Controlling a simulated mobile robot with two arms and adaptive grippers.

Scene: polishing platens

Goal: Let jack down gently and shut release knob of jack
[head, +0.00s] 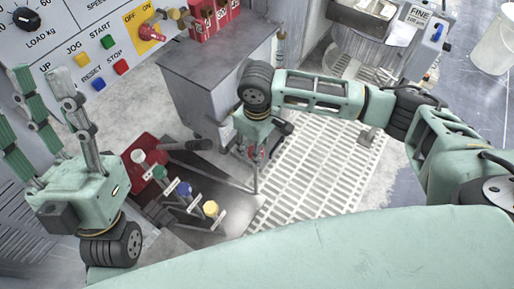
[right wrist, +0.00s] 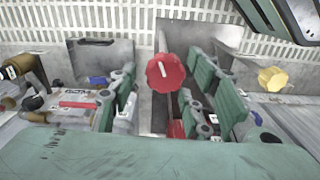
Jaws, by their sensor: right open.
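A red knob (right wrist: 166,72) with a white mark on its face shows in the right wrist view. It sits between the spread green-padded fingers of my right gripper (right wrist: 163,97), with visible gaps on both sides. In the head view my right gripper (head: 260,150) points down beside the grey cabinet, and a small red part shows among its fingers. A red body (head: 143,152), perhaps the jack, lies on the floor at left, partly hidden by levers. I cannot tell how high the jack stands. My left gripper (head: 45,92) is raised at the left, fingers spread and empty.
Levers with white, green, blue and yellow knobs (head: 210,208) stand between my arms. The grey cabinet (head: 215,70) is close to my right gripper. A control panel (head: 75,40) fills the upper left. A pale floor grating (head: 315,165) lies at centre right.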

